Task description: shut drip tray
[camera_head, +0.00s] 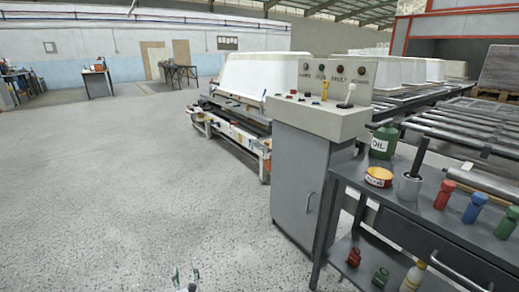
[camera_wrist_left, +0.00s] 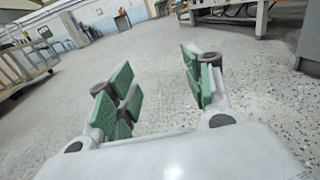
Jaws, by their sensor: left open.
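I cannot make out a drip tray for certain in either view. The grey control cabinet (camera_head: 297,180) stands right of centre in the head view, its front door closed. Left of it is a low machine (camera_head: 238,130) with a white tub shell (camera_head: 255,75) on top. My left gripper (camera_head: 186,282) shows only at the bottom edge of the head view, over bare floor and well short of the cabinet. In the left wrist view the left gripper (camera_wrist_left: 160,85) has its green-padded fingers wide apart, with nothing between them. My right gripper is out of view.
A dark bench (camera_head: 420,215) on the right holds an oil can (camera_head: 383,140), an orange tin (camera_head: 378,177) and several coloured bottles. Roller conveyors (camera_head: 475,125) run behind it. The speckled floor (camera_head: 110,190) at left is clear.

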